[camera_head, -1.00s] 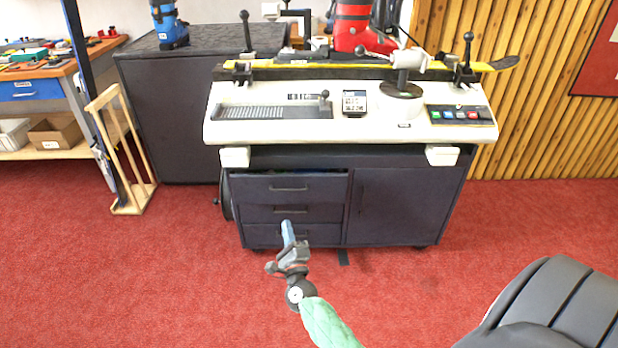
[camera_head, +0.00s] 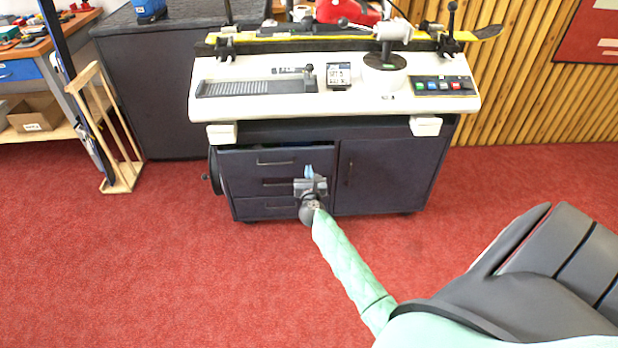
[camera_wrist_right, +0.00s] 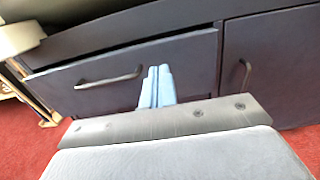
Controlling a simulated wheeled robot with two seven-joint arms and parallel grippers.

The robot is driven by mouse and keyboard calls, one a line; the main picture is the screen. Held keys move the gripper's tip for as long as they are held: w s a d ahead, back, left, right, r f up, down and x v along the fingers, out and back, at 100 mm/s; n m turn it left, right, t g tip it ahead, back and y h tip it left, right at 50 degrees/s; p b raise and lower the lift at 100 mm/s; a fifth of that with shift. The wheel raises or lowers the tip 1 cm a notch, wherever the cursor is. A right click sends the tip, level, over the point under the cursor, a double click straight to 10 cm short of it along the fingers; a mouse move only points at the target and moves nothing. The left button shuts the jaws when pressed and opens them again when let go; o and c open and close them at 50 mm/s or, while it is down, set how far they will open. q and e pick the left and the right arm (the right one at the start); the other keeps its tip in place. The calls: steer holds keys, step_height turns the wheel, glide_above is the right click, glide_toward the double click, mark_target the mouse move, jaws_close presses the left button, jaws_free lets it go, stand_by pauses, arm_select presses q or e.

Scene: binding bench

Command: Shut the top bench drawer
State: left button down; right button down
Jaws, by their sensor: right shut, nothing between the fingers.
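The top bench drawer (camera_head: 276,154) is the uppermost of the dark drawers on the left of the bench (camera_head: 390,170). It stands a little out, with a dark gap along its top edge. In the right wrist view the top drawer (camera_wrist_right: 195,58) fills the middle, with its bar handle (camera_wrist_right: 109,81) left of the fingers. My right gripper (camera_head: 309,172) is shut and empty, in front of the drawers near their right side. In the wrist view its blue fingertips (camera_wrist_right: 157,76) point at the drawer front, right of the handle; I cannot tell whether they touch it. My left gripper is out of view.
A cupboard door (camera_head: 388,175) is right of the drawers. The white machine top (camera_head: 300,100) overhangs them. A wooden rack (camera_head: 108,130) stands at the left, and a dark grey cabinet (camera_head: 160,90) behind it. Red carpet in front is clear.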

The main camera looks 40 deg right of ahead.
mark_target(307, 151)
steer(key=x, duration=0.8)
steer(key=shift+w+d, duration=0.15)
steer(key=shift+w, duration=0.15)
